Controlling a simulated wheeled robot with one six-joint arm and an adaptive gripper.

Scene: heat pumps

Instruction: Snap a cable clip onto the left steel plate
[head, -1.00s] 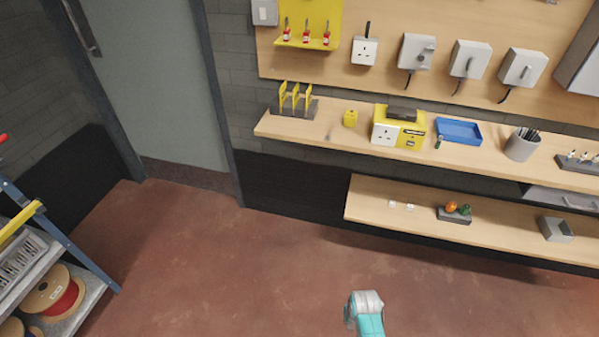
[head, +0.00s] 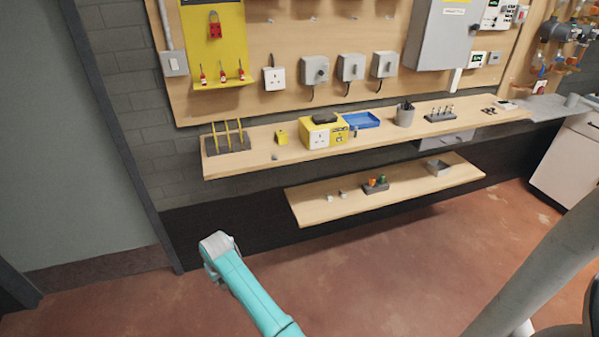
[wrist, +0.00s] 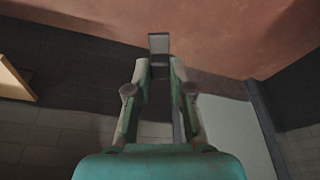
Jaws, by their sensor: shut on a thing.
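My gripper (wrist: 159,72) shows in the wrist view with its two fingers shut on a small grey piece (wrist: 159,43) at the tips. It looks like a cable clip, but its shape is not clear. In the head view my arm reaches low in front of the shelves, and the fingertips and held piece are hidden there. Small grey marks (head: 313,18) sit on the wooden board above the switch boxes. I cannot tell whether any is the left steel plate.
The upper shelf (head: 225,168) carries a yellow socket box (head: 318,135), a blue tray (head: 361,120), a pen cup (head: 404,115) and a yellow rack (head: 227,142). Switch boxes (head: 350,67) hang above. A grey door (head: 60,180) is at left. The floor before the shelves is clear.

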